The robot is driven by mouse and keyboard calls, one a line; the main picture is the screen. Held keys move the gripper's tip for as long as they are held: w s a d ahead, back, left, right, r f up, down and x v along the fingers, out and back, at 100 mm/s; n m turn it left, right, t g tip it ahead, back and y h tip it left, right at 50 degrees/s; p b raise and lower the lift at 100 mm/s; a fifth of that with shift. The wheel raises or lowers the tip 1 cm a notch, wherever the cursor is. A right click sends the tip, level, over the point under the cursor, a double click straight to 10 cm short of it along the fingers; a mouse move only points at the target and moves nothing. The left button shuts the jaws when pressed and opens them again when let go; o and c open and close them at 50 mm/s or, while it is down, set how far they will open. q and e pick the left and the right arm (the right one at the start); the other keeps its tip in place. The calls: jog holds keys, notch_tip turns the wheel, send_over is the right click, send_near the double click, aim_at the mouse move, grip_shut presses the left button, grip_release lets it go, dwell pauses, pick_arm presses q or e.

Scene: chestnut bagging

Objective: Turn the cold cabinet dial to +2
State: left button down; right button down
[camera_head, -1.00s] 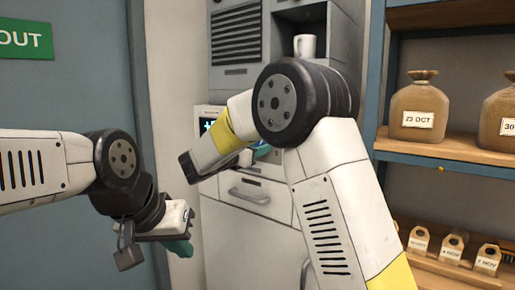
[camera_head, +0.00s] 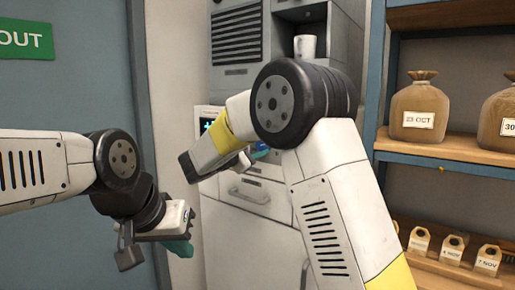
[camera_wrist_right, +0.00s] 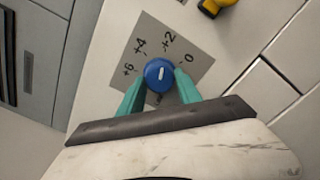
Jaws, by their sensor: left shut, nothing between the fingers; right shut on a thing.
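The cold cabinet dial is a blue round knob (camera_wrist_right: 153,84) on a grey plate (camera_wrist_right: 200,60) marked +6, +4, +2 and 0, seen in the right wrist view. Its white pointer line points nearly straight up in that view, close to the +2 mark. My right gripper (camera_wrist_right: 160,76) has its teal fingers shut on the knob, one on each side. In the head view my right forearm and wrist hide the knob and most of this gripper. My left gripper (camera_head: 180,247) is shut and empty, low at the left, apart from the cabinet.
A yellow and black thing (camera_wrist_right: 215,5) sits near the plate in the right wrist view. In the head view, a white mug (camera_head: 305,46) stands in a niche and a drawer handle (camera_head: 249,195) sticks out below. Shelves at right hold sacks (camera_head: 419,106) and small boxes (camera_head: 452,249).

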dwell(0.3)
jog(key=c, duration=0.8)
grip_release()
jog(key=shift+c, duration=0.2)
jog(key=v, duration=0.8)
